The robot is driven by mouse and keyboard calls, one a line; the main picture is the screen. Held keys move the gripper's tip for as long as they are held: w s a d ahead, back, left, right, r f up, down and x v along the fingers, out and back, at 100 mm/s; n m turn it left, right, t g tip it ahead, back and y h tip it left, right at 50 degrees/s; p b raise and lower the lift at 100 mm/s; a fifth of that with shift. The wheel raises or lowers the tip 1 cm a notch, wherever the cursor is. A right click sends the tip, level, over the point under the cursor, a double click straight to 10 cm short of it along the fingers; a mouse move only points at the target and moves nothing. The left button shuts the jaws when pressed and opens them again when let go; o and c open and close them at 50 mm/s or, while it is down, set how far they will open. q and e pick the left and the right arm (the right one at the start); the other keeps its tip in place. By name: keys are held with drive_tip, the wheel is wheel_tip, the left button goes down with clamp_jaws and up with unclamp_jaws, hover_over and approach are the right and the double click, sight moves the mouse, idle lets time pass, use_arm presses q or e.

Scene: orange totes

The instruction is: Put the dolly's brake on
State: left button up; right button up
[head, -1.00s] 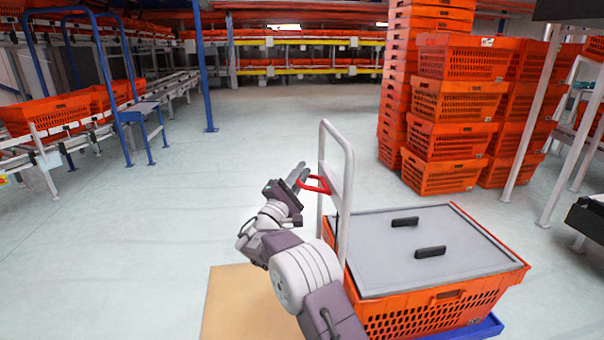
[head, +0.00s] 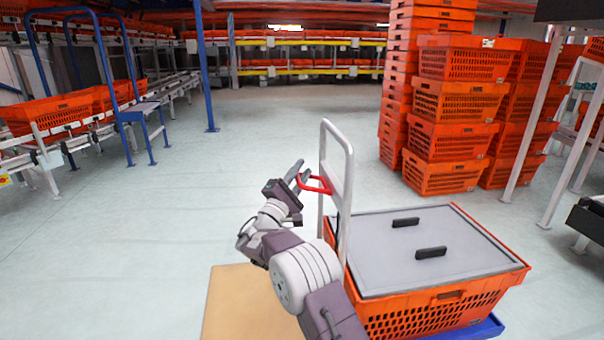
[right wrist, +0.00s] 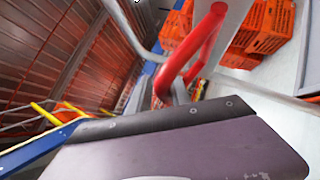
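The dolly has a white upright push handle (head: 348,165) and a blue base (head: 488,328). A red brake lever (head: 318,184) sticks out to the left from the handle. My right gripper (head: 299,174) is at the lever's left end, with its two fingers apart and pointing up and away. The lever's end is close to the fingers; whether they touch it is unclear. In the right wrist view the red lever (right wrist: 200,50) is large, just beyond my purple gripper body, which hides most of the fingers. My left gripper is out of view.
An orange tote (head: 430,315) with a grey lid (head: 450,235) sits on the dolly. A tan board (head: 235,305) lies on the floor left of it. Stacked orange totes (head: 450,115) stand behind at right. A conveyor (head: 60,135) runs along the left. The middle floor is clear.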

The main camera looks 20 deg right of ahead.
sight(299, 184)
drive_tip(key=shift+f, duration=0.4)
drive_tip(key=s+f+b, duration=0.1)
drive_tip(key=a+f+b, duration=0.1)
drive_tip(key=b, duration=0.1)
drive_tip(key=shift+s+a, duration=0.15)
drive_tip(key=shift+s, duration=0.2)
drive_tip(key=s+a+f+b, duration=0.3)
drive_tip(key=s+f+b, duration=0.1)
drive_tip(key=b, duration=0.2)
drive_tip(key=shift+s+a+f+b, duration=0.15)
drive_tip(key=shift+s+a+b, duration=0.15)
drive_tip(key=shift+b, duration=0.1)
